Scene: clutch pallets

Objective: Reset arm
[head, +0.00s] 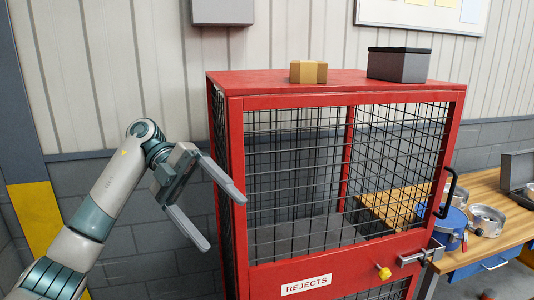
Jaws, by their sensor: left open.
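My left gripper (216,212) is open and empty. Its two fingers point right and down, and in the picture the upper finger overlaps the left front post of the red reject cage (237,150). I cannot tell whether the finger touches it. My left arm (98,208) comes in from the lower left and is bent at the wrist. My right gripper does not show.
The cage has mesh walls, a "REJECTS" label (306,286), a black handle (447,194) and a latch (420,254). A tan box (308,72) and a dark grey box (398,66) sit on top. A wooden bench (505,225) with metal parts stands at right.

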